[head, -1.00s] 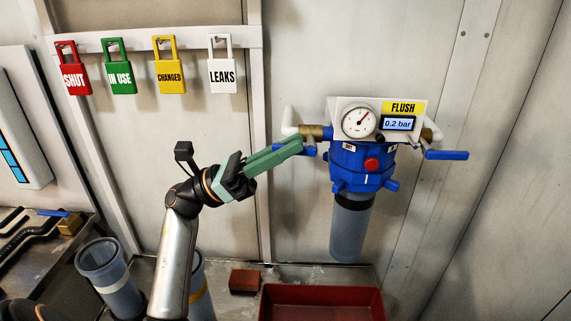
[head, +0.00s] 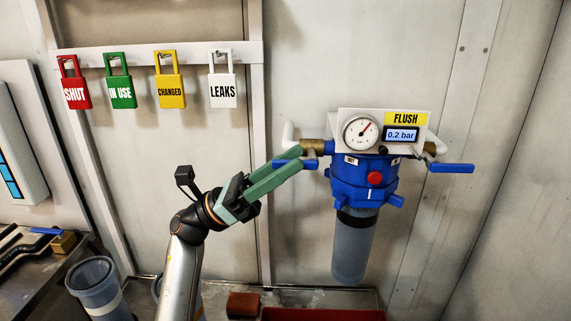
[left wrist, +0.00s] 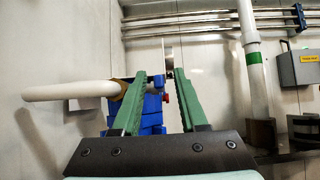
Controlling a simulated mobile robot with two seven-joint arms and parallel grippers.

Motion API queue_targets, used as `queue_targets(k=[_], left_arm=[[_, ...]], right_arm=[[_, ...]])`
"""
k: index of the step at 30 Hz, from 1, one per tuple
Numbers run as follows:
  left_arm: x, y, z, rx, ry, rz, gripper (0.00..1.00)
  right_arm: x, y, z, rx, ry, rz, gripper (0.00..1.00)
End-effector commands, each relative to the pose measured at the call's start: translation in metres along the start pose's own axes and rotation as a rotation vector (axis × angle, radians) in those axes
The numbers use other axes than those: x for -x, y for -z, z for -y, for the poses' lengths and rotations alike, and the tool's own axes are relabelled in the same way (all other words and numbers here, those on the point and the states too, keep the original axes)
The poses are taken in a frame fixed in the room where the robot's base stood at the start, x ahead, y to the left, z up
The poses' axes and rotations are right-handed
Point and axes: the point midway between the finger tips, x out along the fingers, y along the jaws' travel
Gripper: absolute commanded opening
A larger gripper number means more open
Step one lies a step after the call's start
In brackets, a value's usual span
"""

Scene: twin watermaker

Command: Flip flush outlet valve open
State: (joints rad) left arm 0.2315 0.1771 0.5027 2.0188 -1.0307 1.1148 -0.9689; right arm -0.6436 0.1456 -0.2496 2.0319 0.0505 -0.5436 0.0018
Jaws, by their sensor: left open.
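The blue flush filter unit (head: 362,180) hangs on the wall, under a panel with a gauge, a yellow FLUSH label (head: 405,118) and a 0.2 bar display. A blue lever handle (head: 451,168) sticks out level on its right side. Another blue lever handle (head: 281,163) is on its left side, partly hidden by my fingers. My left gripper (head: 300,158) is open, with its green fingertips at the left handle. In the left wrist view the open fingers (left wrist: 160,82) point at the blue unit (left wrist: 150,115); contact with the handle cannot be told. My right gripper is not in view.
A white pipe (left wrist: 70,91) runs into the unit's brass fitting. Red, green, yellow and white tags (head: 222,90) hang on a rail at upper left. A red tray (head: 320,315) and a brown block (head: 243,304) are below. Open wall lies right of the unit.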

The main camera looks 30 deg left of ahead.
Motion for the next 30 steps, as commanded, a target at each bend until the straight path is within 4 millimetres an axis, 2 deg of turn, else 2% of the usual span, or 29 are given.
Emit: queue_targets(k=[5, 9, 21, 25, 30], left_arm=[[0.002, 0.0, 0.0, -0.001, 0.0, 0.0, 0.42], [0.017, 0.002, -0.001, -0.001, -0.003, -0.003, 0.42], [0.084, -0.052, -0.001, -0.001, -0.003, -0.003, 0.42], [0.098, -0.065, -0.001, -0.001, -0.002, -0.001, 0.42], [0.107, -0.072, 0.0, 0.0, 0.0, -0.001, 0.42]], right_arm=[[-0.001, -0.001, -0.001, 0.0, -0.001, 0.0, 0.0], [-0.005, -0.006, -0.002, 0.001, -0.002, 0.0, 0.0], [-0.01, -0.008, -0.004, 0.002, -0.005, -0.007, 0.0], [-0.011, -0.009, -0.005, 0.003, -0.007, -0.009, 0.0], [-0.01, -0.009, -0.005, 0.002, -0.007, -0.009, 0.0]])
